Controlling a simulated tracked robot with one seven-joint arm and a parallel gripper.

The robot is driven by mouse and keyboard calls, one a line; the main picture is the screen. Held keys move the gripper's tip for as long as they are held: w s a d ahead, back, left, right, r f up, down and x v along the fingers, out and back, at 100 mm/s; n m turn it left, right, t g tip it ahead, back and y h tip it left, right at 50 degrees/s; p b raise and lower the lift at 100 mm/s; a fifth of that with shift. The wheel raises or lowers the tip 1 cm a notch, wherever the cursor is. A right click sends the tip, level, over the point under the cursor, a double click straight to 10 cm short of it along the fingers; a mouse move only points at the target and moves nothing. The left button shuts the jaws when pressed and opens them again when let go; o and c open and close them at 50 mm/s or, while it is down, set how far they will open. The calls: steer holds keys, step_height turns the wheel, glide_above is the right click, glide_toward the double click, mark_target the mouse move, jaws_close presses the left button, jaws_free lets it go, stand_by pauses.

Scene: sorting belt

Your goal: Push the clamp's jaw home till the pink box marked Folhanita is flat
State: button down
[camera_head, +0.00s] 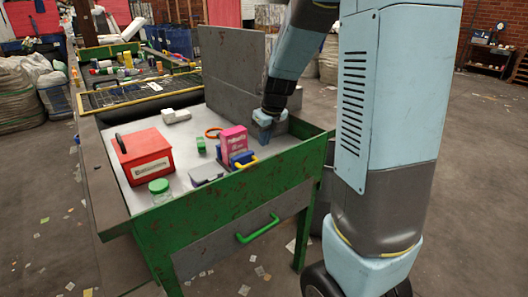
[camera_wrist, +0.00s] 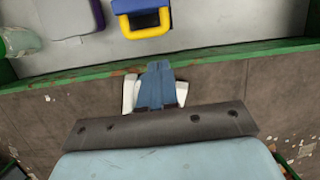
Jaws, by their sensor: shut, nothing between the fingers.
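The pink box (camera_head: 233,142) stands upright on the light tabletop, held at the blue clamp (camera_head: 226,158). The clamp has a yellow handle (camera_head: 244,162) on the side facing the table's near edge. In the wrist view the blue part (camera_wrist: 140,5) and yellow handle (camera_wrist: 145,24) show at the top edge; I cannot make out the pink box there. My gripper (camera_head: 265,130) is beside the box, to its right; its fingers are together and empty. In the wrist view my gripper (camera_wrist: 160,68) points at the green table rim, apart from the handle.
The table has a raised green rim (camera_wrist: 75,72). A red box (camera_head: 143,155), a green-lidded jar (camera_head: 159,186), a grey flat case (camera_head: 207,173), an orange ring (camera_head: 213,132) and a white item (camera_head: 176,116) are on it. A grey panel (camera_head: 232,70) stands behind.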

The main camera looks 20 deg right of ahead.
steer(key=x, duration=0.9)
steer(key=shift+f, duration=0.3)
